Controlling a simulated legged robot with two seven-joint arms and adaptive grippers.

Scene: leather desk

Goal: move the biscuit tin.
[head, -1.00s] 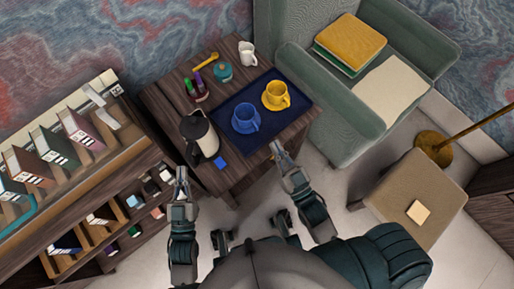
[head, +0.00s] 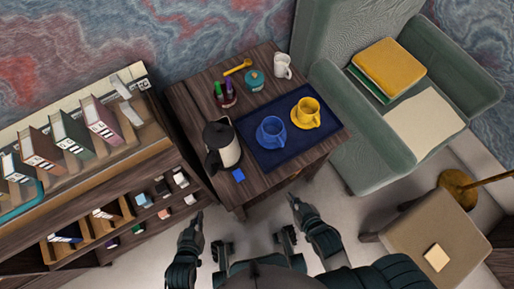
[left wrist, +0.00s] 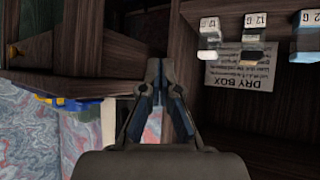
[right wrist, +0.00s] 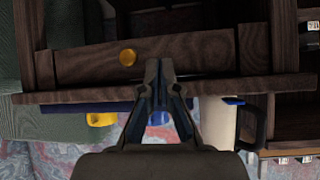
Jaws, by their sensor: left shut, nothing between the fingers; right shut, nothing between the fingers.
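I cannot make out a biscuit tin for certain in any view. A small teal lidded pot (head: 254,80) stands at the back of the dark wooden table (head: 195,90), but it is too small to tell what it is. My left gripper (head: 197,216) is shut and empty, off the table's front left, by the shelf unit; its fingertips also show in the left wrist view (left wrist: 160,70). My right gripper (head: 293,200) is shut and empty in front of the table; the right wrist view (right wrist: 160,70) shows its fingers closed before the table's front.
A bookshelf (head: 150,158) stands left, a green armchair (head: 345,120) right.

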